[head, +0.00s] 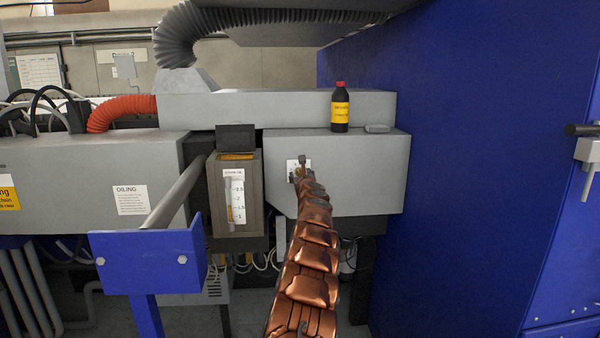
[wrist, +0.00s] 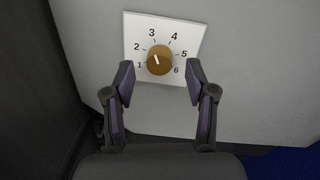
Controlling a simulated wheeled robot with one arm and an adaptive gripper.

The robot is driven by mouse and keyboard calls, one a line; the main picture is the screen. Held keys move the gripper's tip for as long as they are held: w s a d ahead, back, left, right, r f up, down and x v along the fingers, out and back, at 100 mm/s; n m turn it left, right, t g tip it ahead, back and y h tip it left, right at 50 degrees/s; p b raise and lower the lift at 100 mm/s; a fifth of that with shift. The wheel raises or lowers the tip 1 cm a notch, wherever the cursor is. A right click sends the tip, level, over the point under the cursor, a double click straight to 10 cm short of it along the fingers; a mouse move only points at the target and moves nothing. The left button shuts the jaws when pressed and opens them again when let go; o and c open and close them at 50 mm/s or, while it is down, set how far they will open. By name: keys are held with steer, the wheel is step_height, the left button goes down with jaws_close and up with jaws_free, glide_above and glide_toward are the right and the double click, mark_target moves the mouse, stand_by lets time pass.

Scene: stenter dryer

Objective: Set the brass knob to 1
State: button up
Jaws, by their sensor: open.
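The brass knob (wrist: 159,60) sits on a white square dial plate (wrist: 190,30) with numbers 1 to 6 around it, seen in the wrist view. Its white pointer line is tilted up and left, between 2 and 3 and nearer 3. My gripper (wrist: 160,78) is open, with one finger on each side of the knob and a visible gap to it on both sides. I cannot tell how far the fingertips are from the plate. In the head view, the white plate (head: 291,164) is partly hidden behind my gripper (head: 303,168), and the knob is hidden.
A dark bottle with a yellow label (head: 340,108) stands on the ledge above the grey panel (head: 370,170). An oil gauge box (head: 247,190) is left of the plate. A blue bracket (head: 148,262) is in front at left. A blue wall (head: 450,170) bounds the right.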

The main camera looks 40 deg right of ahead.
steer(key=shift+w+d+r+p, duration=0.2)
steer(key=shift+w+d+p, duration=0.15)
steer(key=shift+d, duration=0.05)
steer(key=shift+w+d+f+p, duration=0.15)
steer(key=shift+w+f+p, duration=0.15)
steer(key=shift+w, duration=0.2)
steer(key=shift+c, duration=0.4)
jaws_close()
